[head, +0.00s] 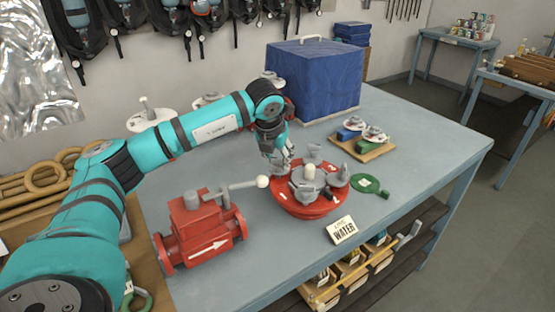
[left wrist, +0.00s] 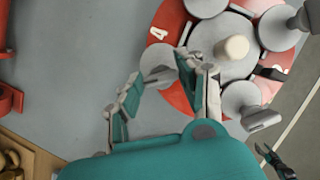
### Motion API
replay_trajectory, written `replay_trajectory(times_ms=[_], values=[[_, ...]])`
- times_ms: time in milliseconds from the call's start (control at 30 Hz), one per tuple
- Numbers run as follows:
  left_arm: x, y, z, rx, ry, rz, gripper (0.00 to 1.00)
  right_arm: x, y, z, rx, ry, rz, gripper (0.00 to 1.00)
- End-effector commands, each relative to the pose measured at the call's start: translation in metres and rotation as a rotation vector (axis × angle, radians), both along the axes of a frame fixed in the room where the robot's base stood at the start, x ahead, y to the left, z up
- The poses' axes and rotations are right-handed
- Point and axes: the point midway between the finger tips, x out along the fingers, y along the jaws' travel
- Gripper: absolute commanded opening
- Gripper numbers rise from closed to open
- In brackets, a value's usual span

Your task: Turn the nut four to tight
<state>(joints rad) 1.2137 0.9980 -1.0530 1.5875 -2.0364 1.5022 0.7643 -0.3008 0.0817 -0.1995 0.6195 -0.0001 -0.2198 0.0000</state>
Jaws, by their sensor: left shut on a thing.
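A round red flange (head: 312,206) sits on the blue-grey table, with several grey nuts around a grey hub with a pale central post (head: 309,172). White numbers mark its red rim. In the left wrist view the 4 is on the red rim (left wrist: 160,27), and the grey nut four (left wrist: 157,62) lies beside it. My left gripper (head: 279,160) reaches down at the flange's far left edge. In the left wrist view its fingers (left wrist: 158,85) stand on either side of nut four and are shut on it. The head view hides most of that nut.
A red valve (head: 202,228) with a white-ended lever stands left of the flange. A blue covered box (head: 325,80) and a wooden board with small parts (head: 362,150) stand behind.

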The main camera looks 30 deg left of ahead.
Motion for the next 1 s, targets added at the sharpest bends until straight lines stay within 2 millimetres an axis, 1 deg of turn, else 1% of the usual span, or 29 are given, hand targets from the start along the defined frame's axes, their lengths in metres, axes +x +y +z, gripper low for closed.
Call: replay_trajectory(times_ms=[33, 100, 400, 667, 1000], values=[[0.0, 0.001, -0.003, -0.001, -0.002, -0.032, 0.06, 0.0, 0.001, -0.007, 0.001, -0.001, -0.001, 0.49], [0.0, 0.002, -0.003, -0.001, -0.002, -0.087, 0.06, 0.0, 0.002, -0.011, 0.002, -0.001, -0.001, 0.49], [0.0, 0.002, -0.001, -0.002, -0.004, -0.368, 0.06, 0.001, 0.004, -0.024, 0.005, -0.001, -0.002, 0.49], [0.001, 0.003, 0.001, -0.003, -0.004, -0.614, 0.06, 0.001, 0.004, -0.025, 0.004, -0.001, -0.002, 0.49], [0.002, 0.005, 0.003, -0.004, -0.004, -0.935, 0.06, 0.001, 0.003, -0.017, 0.003, -0.001, -0.001, 0.49]])
